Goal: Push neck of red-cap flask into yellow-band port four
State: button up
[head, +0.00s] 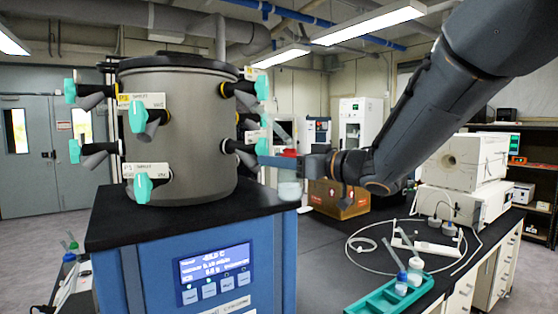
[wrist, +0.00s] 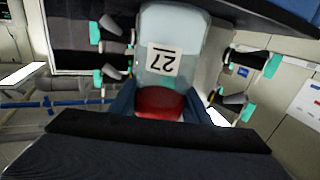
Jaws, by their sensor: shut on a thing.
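My gripper (head: 290,162) is shut on the red-cap flask (head: 289,189), just right of the steel drum in the head view. Its pale, translucent body shows below the fingers, with a patch of the red cap (head: 287,153) above them. In the wrist view the flask (wrist: 170,85) carries an upside-down "27" label, and the red cap (wrist: 160,104) sits between my fingers. Ports with teal valves ring the drum (head: 185,140). A port on its right side (head: 240,147) is close to the flask; contact cannot be told. A yellow-marked label (head: 254,73) is at upper right; port numbers there are unreadable.
The drum stands on a blue cabinet (head: 215,265) with a lit display. Teal valves (head: 262,88) jut out near my gripper. A green rack (head: 390,296) with small bottles, tubing and a white instrument (head: 465,160) lie on the right bench. A cardboard box (head: 338,200) stands behind my gripper.

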jog(key=shift+w+a+r+p, duration=0.1)
jog(key=shift+a+r+p, duration=0.2)
jog(key=shift+r, duration=0.05)
dwell(0.4)
jog(key=o, duration=1.6)
jog(key=shift+f, duration=0.1)
jog(key=b+v, duration=0.2)
jog(key=v, duration=0.6)
jog(key=shift+b, duration=0.35)
jog(key=shift+p+v, duration=1.7)
jog(key=shift+v, duration=1.75)
